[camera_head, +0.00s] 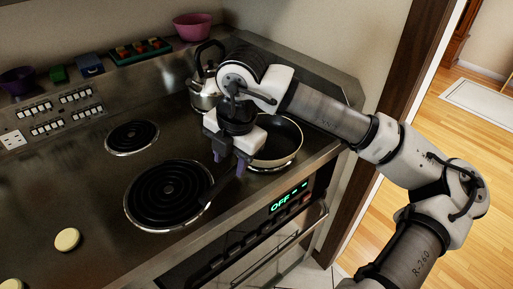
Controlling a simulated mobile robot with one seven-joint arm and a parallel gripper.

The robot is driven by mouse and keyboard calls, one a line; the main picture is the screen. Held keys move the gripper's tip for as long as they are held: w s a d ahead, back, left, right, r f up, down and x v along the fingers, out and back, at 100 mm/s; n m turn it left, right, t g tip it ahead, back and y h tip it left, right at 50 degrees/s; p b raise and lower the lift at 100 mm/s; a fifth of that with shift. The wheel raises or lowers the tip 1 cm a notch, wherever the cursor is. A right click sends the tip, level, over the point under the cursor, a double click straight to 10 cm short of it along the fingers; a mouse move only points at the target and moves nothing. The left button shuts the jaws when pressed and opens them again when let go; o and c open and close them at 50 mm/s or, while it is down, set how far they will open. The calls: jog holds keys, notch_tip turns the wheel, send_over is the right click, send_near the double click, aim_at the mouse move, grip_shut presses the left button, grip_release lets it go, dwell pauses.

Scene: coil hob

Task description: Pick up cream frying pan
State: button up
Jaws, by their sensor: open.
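The cream frying pan (289,150) sits at the right front of the hob, with a cream rim and a dark inside. Its dark handle (222,185) points left and toward the front, past the edge of the front coil. My gripper (230,167) is open, fingers pointing down, over the pan's handle near where it joins the pan. I cannot tell whether the handle lies between the fingers. My gripper and arm hide the pan's left and back parts.
A steel kettle (204,92) stands behind my gripper. Bare coils are at the front (168,194) and back left (132,137). A pink bowl (192,27), a tray with small items (140,50) and a purple bowl (18,80) line the back ledge. Two cream discs lie front left.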

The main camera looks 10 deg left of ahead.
aim_at(228, 174)
jog(key=shift+a+f+p, duration=0.2)
jog(key=shift+f+p, duration=0.15)
jog(key=shift+f, duration=0.65)
jog(key=shift+a+f+p, duration=0.2)
jog(key=shift+f+p, duration=0.2)
jog(key=shift+f, duration=0.65)
jog(key=shift+a+f+p, duration=0.2)
jog(key=shift+f+p, duration=0.15)
jog(key=shift+f, duration=0.65)
grip_shut()
